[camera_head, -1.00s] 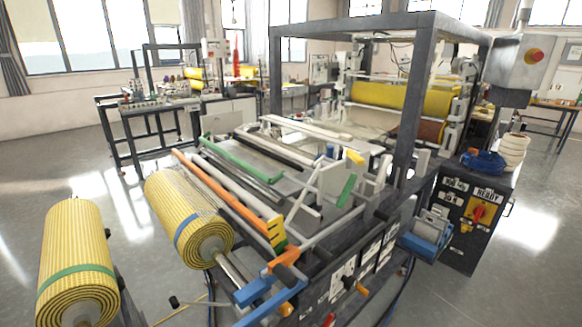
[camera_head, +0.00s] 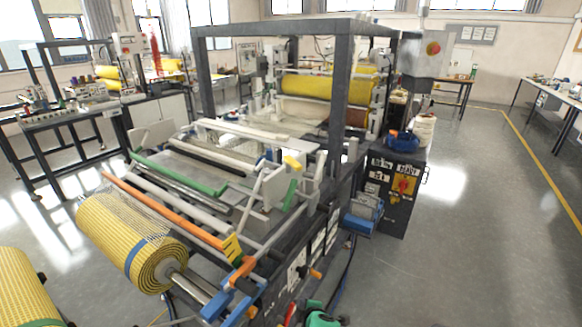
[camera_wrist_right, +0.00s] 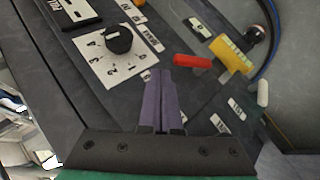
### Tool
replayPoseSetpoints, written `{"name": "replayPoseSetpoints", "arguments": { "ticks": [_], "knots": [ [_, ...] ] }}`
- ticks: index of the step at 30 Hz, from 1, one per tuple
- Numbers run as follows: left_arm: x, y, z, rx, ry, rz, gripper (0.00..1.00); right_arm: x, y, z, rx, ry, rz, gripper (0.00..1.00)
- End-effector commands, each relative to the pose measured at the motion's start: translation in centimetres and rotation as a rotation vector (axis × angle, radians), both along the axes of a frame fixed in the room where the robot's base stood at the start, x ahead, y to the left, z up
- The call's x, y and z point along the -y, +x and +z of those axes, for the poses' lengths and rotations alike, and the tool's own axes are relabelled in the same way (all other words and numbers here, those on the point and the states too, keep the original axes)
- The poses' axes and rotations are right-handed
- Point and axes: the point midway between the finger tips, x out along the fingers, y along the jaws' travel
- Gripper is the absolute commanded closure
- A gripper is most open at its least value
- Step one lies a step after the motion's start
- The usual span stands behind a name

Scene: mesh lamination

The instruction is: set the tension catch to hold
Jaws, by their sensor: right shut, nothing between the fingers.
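My right gripper (camera_wrist_right: 162,100) is shut and empty, its two purple-grey fingers together in front of a dark machine panel. The green part of my right wrist (camera_head: 322,320) shows at the bottom edge of the head view. In the right wrist view a red lever (camera_wrist_right: 192,61) lies just right of the fingertips, apart from them. A yellow handle (camera_wrist_right: 231,54) sits farther right. A black dial (camera_wrist_right: 118,39) on a white numbered plate is up and left of the fingertips. I cannot tell which part is the tension catch; the small labels are unreadable. My left gripper is not in view.
The machine carries a yellow mesh roll (camera_head: 130,243) at its near left and a dark frame (camera_head: 343,90) above. A dark control cabinet (camera_head: 397,200) stands at its right with a blue rack (camera_head: 362,219) beside it.

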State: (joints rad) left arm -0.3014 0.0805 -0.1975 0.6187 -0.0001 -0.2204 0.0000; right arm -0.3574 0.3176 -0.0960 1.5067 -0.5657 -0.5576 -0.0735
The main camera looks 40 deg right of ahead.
Motion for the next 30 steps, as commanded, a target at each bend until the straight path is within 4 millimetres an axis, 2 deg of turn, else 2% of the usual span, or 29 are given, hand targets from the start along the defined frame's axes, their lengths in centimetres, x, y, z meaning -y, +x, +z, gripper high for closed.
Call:
{"name": "replayPoseSetpoints", "arguments": {
  "ticks": [1,2,3,5,6,9,11,13,15,24,30],
  "knots": [
    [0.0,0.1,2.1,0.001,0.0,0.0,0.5,0.4,2.2,6.9,0.076,-0.083,0.032,1.0],
    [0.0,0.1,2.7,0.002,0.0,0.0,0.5,0.6,3.3,10.4,0.122,-0.138,0.048,1.0],
    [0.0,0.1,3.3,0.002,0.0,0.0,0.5,0.8,4.5,15.0,0.181,-0.211,0.068,1.0],
    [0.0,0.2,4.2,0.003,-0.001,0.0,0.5,0.6,5.7,21.5,0.267,-0.317,0.094,1.0],
    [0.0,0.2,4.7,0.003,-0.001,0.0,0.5,0.4,6.2,25.5,0.322,-0.381,0.108,1.0],
    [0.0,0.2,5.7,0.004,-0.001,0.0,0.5,-0.5,6.5,33.5,0.435,-0.514,0.127,1.0],
    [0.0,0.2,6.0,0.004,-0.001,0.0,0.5,-1.0,6.3,36.5,0.481,-0.565,0.133,1.0],
    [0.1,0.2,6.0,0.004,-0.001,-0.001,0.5,-1.3,6.1,38.3,0.51,-0.601,0.135,1.0],
    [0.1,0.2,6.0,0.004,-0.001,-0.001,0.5,-1.4,6.1,38.8,0.52,-0.611,0.135,1.0],
    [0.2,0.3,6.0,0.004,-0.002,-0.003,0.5,-1.3,6.3,38.8,0.52,-0.609,0.135,1.0],
    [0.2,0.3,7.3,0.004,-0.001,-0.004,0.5,0.0,8.8,39.2,0.52,-0.611,0.133,1.0]
  ]
}}
